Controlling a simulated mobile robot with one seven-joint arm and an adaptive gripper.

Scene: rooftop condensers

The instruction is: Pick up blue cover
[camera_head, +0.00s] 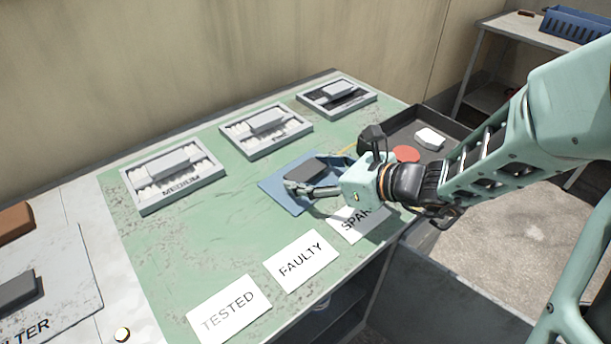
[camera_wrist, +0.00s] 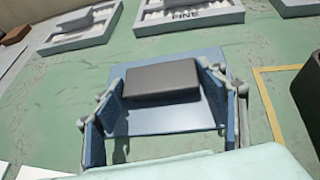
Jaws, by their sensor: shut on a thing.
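The blue cover (camera_head: 281,193) is a flat blue plate with a dark grey block (camera_head: 306,172) on top. It is at the middle right of the green bench, and in the wrist view the plate (camera_wrist: 150,122) shows with its block (camera_wrist: 162,82) between the fingers. My gripper (camera_head: 308,187) reaches in from the right, its fingers on either side of the block. In the wrist view my gripper (camera_wrist: 165,98) is shut on the blue cover by its block. The plate looks flat on or just over the bench; I cannot tell which.
Trays marked MEDIUM (camera_head: 184,193) and FINE (camera_head: 266,147) and another tray (camera_head: 337,108) line the back. Cards reading TESTED (camera_head: 229,310) and FAULTY (camera_head: 301,260) lie in front. A dark bin (camera_head: 452,127) with a white piece (camera_head: 430,139) stands right. Green bench is clear left of the cover.

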